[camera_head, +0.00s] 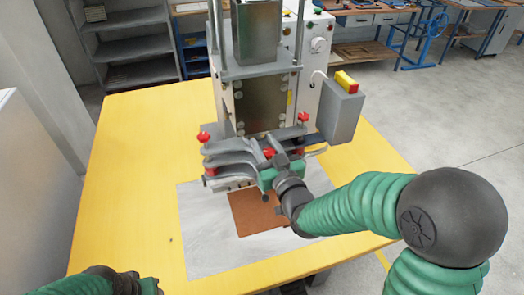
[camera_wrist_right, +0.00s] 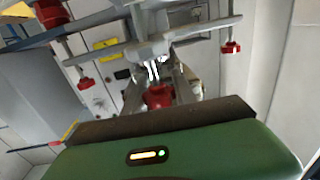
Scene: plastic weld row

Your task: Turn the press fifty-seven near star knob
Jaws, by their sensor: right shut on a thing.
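The press (camera_head: 262,105) stands on the yellow table, with several red star knobs on its grey clamp arms. My right gripper (camera_head: 270,154) reaches in from the right, at the front of the press. It is shut on a red star knob (camera_head: 268,152) at the near middle; the fingers partly hide this knob. In the right wrist view the same knob (camera_wrist_right: 158,96) sits between the fingers, behind the green gripper body. My left arm shows at the bottom left; only part of its green gripper body (camera_head: 148,286) is in frame, and its fingers are hidden.
Other red knobs sit at the left (camera_head: 203,137) and right (camera_head: 303,117) of the clamps. A grey box with a red and yellow button (camera_head: 342,105) hangs at the right. A brown sheet (camera_head: 254,214) lies below my right gripper. The yellow table (camera_head: 125,190) is clear at the left.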

